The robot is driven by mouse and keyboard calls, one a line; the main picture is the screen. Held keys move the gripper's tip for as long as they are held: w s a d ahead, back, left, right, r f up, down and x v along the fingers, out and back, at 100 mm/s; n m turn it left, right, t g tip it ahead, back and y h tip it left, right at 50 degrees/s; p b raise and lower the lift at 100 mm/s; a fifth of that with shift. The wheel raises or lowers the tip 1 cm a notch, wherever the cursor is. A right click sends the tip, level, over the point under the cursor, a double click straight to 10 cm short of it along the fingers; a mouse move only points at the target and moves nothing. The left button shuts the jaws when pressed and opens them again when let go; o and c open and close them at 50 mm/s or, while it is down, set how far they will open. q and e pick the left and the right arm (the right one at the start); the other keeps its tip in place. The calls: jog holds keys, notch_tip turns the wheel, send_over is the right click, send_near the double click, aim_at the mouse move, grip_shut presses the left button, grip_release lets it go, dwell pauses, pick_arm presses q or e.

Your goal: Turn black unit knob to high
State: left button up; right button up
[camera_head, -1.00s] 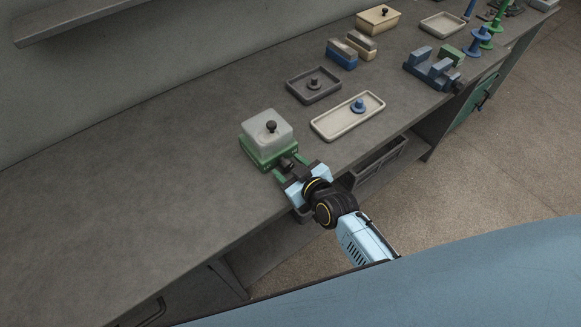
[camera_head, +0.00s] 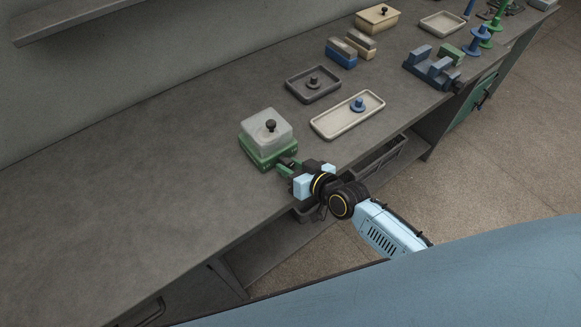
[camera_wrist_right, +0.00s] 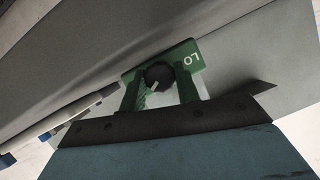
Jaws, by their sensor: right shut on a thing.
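The unit has a green base (camera_head: 262,158) with a pale, see-through cover (camera_head: 266,128) on top, and stands near the bench's front edge. Its black knob (camera_wrist_right: 158,74) is on the green front face and carries a short light mark. A white "LO" label (camera_wrist_right: 191,60) shows upside down beside the knob in the right wrist view. My right gripper (camera_head: 288,165) is at the unit's front, its green fingers shut on the knob from both sides. In the head view the fingers mostly hide the knob. My left gripper is out of view.
A dark tray (camera_head: 292,92) and a cream tray (camera_head: 320,127) with a blue knobbed piece (camera_head: 358,105) lie right of the unit. A blue vise-like block (camera_head: 432,70) stands farther right. The bench (camera_head: 120,190) left of the unit is clear.

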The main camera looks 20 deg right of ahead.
jog(key=o, duration=1)
jog(key=shift+c, duration=0.2)
jog(key=p+v, duration=0.1)
jog(key=v, duration=1.2)
jog(key=shift+s+d, duration=0.1)
jog(key=shift+s, duration=0.05)
